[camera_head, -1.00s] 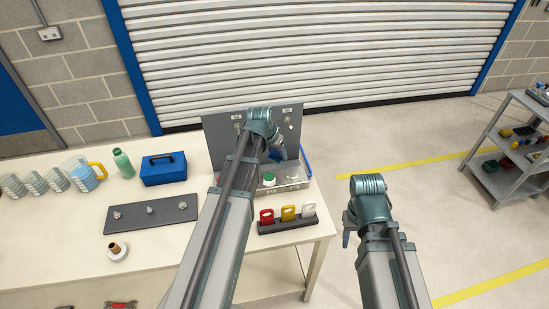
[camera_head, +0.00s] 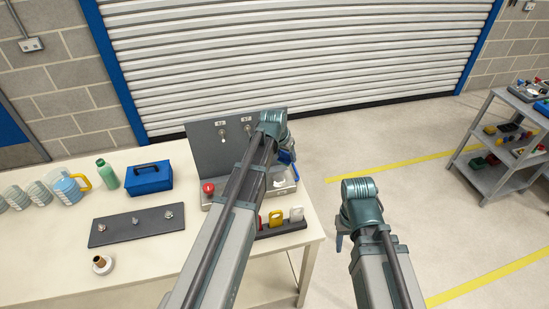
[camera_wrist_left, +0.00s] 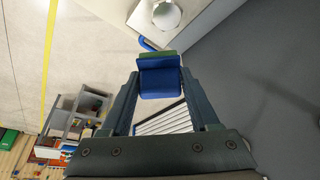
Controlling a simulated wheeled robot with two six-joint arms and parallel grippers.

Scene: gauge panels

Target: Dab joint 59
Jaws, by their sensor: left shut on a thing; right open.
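A grey upright gauge panel (camera_head: 205,150) stands at the right end of the bench, with two round fittings (camera_head: 222,133) (camera_head: 248,129) under small labels too small to read. My left gripper (camera_head: 286,150) is in front of the panel's right edge, partly hidden by its own wrist. In the left wrist view it is shut on a blue block with a green end (camera_wrist_left: 160,82). My right gripper (camera_head: 340,242) is open and empty, right of the bench.
The panel base carries a red button (camera_head: 208,187). A dark rack with red, yellow and white tags (camera_head: 297,214) sits in front. A blue toolbox (camera_head: 149,178), green bottle (camera_head: 107,174) and dark plate (camera_head: 115,233) stand left. Floor to the right is clear up to a shelf cart (camera_head: 489,176).

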